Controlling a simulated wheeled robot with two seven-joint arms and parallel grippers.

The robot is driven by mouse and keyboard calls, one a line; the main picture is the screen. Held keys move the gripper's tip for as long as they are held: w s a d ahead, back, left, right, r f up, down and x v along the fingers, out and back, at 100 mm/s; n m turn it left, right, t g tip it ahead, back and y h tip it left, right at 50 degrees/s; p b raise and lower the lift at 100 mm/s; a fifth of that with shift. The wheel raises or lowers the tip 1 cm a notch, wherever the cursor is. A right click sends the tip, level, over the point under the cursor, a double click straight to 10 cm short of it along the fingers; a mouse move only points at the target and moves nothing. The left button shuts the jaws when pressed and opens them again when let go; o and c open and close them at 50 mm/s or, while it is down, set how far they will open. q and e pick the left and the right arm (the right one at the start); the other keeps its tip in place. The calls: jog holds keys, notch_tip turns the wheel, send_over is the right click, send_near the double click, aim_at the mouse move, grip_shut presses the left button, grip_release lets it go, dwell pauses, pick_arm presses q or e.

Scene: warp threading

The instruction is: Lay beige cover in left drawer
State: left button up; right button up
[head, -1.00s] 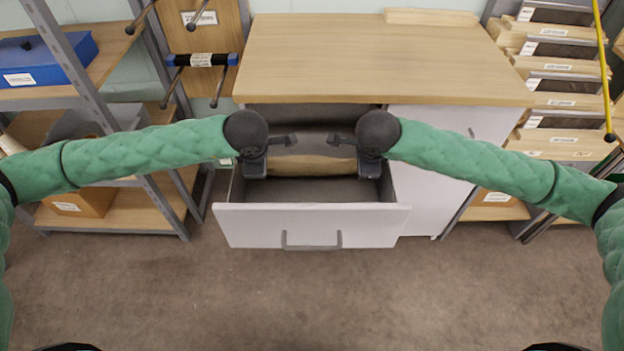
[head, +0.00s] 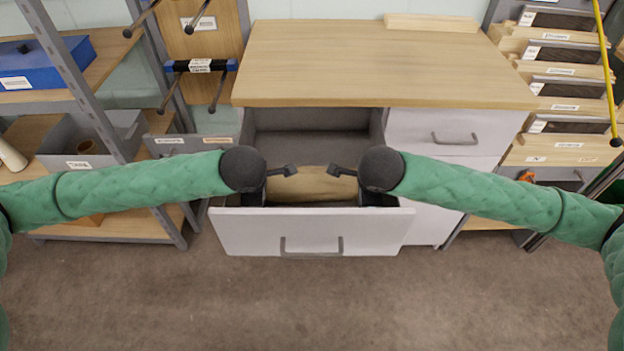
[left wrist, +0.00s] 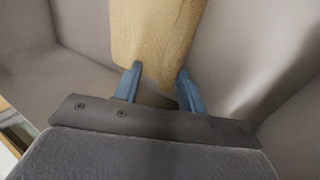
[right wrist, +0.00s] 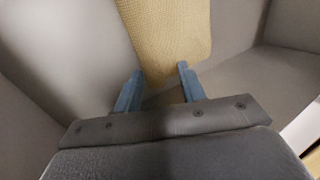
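The beige cover (head: 315,184) lies across the space inside the left drawer (head: 310,230), between my two grippers. The drawer is pulled out, with its white front towards me. My left gripper (head: 262,192) is inside the drawer at the cover's left end. In the left wrist view its blue fingers (left wrist: 158,82) stand apart at the end of the woven cover (left wrist: 155,35). My right gripper (head: 370,190) is at the cover's right end. Its fingers (right wrist: 160,80) also stand apart at the cover (right wrist: 168,35). Whether the fingers press on the cloth is unclear.
A wooden worktop (head: 370,60) overhangs the drawer at the back. A closed white drawer (head: 455,130) is to the right. A metal shelf with a blue case (head: 45,62) and a grey bin (head: 85,145) stands left. Slatted racks (head: 565,100) stand right.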

pick_arm(q)
jog(key=v, duration=0.3)
jog(key=shift+r, duration=0.3)
pick_arm(e)
jog(key=v, duration=0.3)
jog(key=shift+r, duration=0.3)
pick_arm(q)
jog(key=s+v, duration=0.1)
jog(key=v, duration=0.6)
jog(key=shift+s+f, duration=0.3)
pick_arm(e)
jog(key=s+v, duration=0.1)
jog(key=v, duration=0.6)
jog(key=shift+s+f, duration=0.3)
